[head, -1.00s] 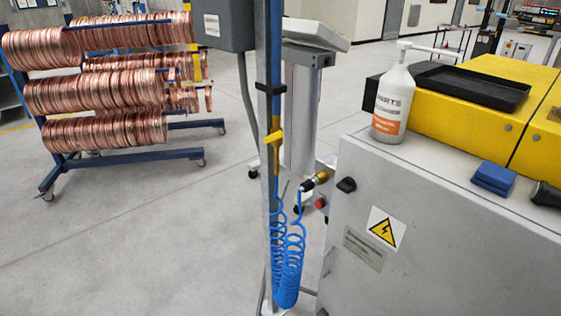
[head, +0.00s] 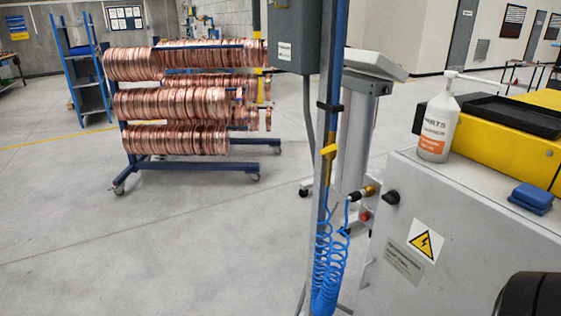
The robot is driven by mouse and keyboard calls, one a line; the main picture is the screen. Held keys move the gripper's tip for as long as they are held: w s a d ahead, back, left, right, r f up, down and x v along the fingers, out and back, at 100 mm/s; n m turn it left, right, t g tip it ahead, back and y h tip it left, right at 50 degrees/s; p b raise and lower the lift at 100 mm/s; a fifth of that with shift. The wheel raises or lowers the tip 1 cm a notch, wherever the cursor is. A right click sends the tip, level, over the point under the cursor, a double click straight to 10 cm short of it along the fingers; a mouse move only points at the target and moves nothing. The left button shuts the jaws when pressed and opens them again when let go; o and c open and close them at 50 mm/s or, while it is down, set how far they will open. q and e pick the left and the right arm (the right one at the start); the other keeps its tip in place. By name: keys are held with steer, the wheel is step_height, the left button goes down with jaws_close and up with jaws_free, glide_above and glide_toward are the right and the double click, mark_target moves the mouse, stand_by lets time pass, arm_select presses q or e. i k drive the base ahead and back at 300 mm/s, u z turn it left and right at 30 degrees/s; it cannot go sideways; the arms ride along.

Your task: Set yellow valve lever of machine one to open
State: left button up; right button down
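A small yellow valve lever (head: 329,150) sits on the blue vertical pipe (head: 331,90) of a post, near the middle of the head view. Neither of my grippers is in view. A dark rounded shape cuts into the lower right corner; I cannot tell what it is.
A wheeled rack of copper coils (head: 170,138) stands behind at left. A grey box (head: 291,45) is mounted on the post above the lever. A white bottle (head: 437,125) and a blue block (head: 532,198) stand on the cabinet. The floor at left is clear.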

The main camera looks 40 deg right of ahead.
mark_target(327, 150)
steer(key=i, duration=0.6)
steer(key=z, duration=0.75)
